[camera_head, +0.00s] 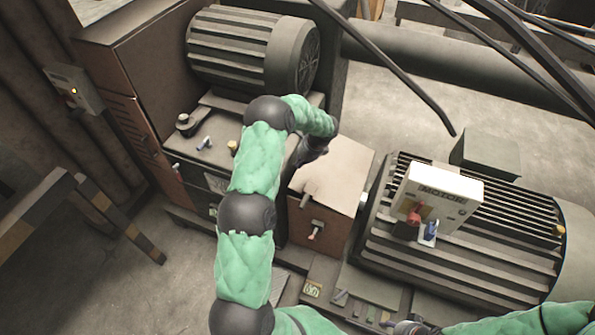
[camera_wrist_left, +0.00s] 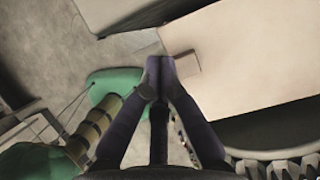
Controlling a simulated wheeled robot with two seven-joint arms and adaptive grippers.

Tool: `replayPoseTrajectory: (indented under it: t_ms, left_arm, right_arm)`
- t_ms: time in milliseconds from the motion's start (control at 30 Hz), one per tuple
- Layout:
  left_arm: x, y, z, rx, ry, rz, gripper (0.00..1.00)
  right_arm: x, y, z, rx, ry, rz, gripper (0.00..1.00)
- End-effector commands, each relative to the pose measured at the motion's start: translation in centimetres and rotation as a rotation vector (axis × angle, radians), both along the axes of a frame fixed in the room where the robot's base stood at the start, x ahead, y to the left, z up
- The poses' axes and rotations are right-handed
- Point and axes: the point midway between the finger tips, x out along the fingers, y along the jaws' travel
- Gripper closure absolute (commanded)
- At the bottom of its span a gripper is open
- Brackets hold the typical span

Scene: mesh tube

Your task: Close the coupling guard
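The coupling guard (camera_head: 338,172) is a brown box with a pale tan top, between the machine base on the left and the motor on the right. A small handle or latch (camera_head: 315,234) shows on its front face. I cannot tell whether its top lies fully flat. My left gripper (camera_head: 310,152) is at the guard's left edge, partly hidden by its own arm. In the left wrist view its fingertips (camera_wrist_left: 160,66) are together beside a small tab at the edge of the pale panel (camera_wrist_left: 255,60). I see nothing held between them. My right gripper (camera_head: 408,327) shows only as a dark part at the bottom edge.
A ribbed motor (camera_head: 470,255) with a white "MOTOR" switch box (camera_head: 437,195) carrying red and blue parts stands on the right. A ribbed cylinder (camera_head: 250,50) is at the back. A striped barrier (camera_head: 85,220) stands left. Open floor shows at lower left.

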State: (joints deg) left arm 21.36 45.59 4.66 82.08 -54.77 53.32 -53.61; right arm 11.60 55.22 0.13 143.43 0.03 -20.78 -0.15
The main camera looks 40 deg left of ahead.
Motion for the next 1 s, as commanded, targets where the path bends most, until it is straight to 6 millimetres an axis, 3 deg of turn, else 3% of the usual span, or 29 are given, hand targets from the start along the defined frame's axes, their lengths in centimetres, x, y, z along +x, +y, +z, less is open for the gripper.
replayPoseTrajectory:
  t_ms: [467, 1000]
  left_arm:
    - [0.8, -1.5, -2.7, 0.250, -0.262, 0.695, 1.00]
    - [1.8, -3.5, -4.4, 0.568, -0.828, 1.517, 1.00]
  right_arm:
    - [0.0, 0.0, -5.5, 0.000, 0.000, 0.000, 0.54]
    - [0.0, 0.0, -11.6, 0.000, 0.000, 0.000, 0.54]
